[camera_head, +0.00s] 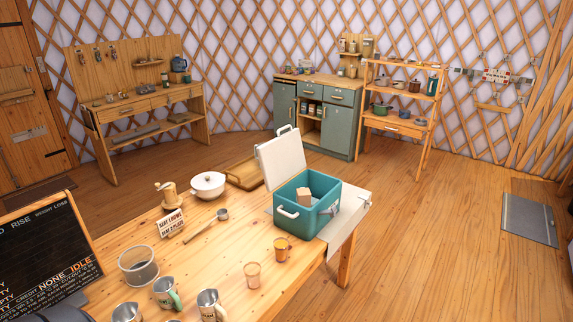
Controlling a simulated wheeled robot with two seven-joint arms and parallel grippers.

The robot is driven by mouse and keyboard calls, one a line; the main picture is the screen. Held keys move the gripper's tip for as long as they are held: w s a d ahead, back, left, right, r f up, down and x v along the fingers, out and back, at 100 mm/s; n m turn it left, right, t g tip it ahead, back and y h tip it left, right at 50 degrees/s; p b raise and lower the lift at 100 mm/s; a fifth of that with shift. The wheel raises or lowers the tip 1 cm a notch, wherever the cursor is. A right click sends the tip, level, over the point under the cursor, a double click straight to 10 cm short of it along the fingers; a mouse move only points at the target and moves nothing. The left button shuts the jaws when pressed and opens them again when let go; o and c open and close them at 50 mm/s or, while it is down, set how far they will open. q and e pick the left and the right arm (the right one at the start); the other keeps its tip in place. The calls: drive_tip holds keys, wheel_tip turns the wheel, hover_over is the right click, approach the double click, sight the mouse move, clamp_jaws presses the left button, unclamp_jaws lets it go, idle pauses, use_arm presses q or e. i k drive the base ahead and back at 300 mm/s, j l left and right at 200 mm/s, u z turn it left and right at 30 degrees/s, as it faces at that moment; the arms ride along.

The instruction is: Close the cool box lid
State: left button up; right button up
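The cool box (304,219) is a teal open-topped box with white handles, standing on the far right corner of the wooden table. Its white lid (281,160) stands up, raised and leaning back on the box's left far side, so the box is open. A small tan block (304,196) shows inside the box. Neither of my grippers shows in the head view.
A chalkboard (48,245) stands at left.

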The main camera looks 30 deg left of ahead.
sight(281, 159)
drive_tip(key=i+z, duration=0.15)
drive_tip(key=i, duration=3.5)
drive_tip(key=i+u, duration=0.4)
drive_tip(key=i+l+u, duration=0.1)
drive_tip(key=u, duration=0.3)
drive_tip(key=i+l+u, duration=0.25)
drive_tip(key=u, duration=0.15)
drive_tip(key=i, duration=0.05)
